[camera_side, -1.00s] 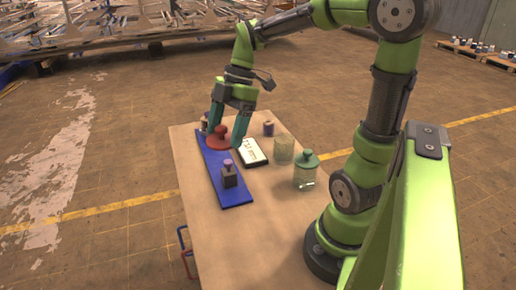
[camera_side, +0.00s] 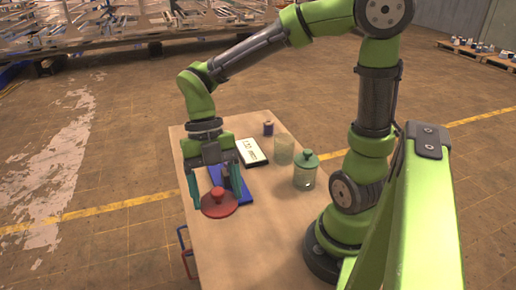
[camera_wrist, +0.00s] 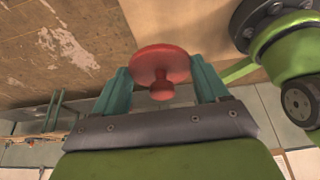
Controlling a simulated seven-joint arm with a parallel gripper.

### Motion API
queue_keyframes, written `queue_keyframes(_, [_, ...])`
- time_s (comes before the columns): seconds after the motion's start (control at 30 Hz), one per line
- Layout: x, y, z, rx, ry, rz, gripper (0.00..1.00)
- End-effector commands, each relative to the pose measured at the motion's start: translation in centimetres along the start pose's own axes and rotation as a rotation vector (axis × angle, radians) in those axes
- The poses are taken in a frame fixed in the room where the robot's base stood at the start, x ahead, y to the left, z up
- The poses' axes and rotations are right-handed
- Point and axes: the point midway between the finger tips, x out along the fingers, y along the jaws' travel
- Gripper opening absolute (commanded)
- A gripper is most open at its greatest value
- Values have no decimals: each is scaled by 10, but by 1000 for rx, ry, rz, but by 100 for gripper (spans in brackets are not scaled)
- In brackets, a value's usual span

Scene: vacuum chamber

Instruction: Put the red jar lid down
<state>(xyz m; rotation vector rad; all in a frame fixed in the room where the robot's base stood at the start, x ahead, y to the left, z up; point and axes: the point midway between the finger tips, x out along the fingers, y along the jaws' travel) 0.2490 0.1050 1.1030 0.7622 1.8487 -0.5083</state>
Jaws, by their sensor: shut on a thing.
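The red jar lid (camera_side: 219,204) is a round disc with a knob on top. My gripper (camera_side: 215,200) is shut on it, with a teal finger at each side of the disc. The lid appears to be held above the front part of the table (camera_side: 260,240), in front of the blue mat (camera_side: 243,201). In the wrist view the lid (camera_wrist: 160,68) sits between the two fingers (camera_wrist: 160,88), knob towards the camera. The gap between lid and table is hard to judge.
A jar with a green lid (camera_side: 305,172) and an open glass jar (camera_side: 284,151) stand right of the mat. A black-framed white panel (camera_side: 252,152) and a purple-topped item (camera_side: 268,128) are farther back. The table's front is clear.

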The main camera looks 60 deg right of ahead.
Motion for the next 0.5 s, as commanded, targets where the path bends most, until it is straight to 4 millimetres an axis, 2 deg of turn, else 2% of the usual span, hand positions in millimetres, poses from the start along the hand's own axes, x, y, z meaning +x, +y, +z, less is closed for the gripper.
queue_keyframes(0.03, [14, -1, 5, 1, 9, -4, 45])
queue_keyframes(0.2, [52, -1, 20, 1, 10, -3, 45])
queue_keyframes(0.5, [93, 0, 38, 2, 6, -2, 45])
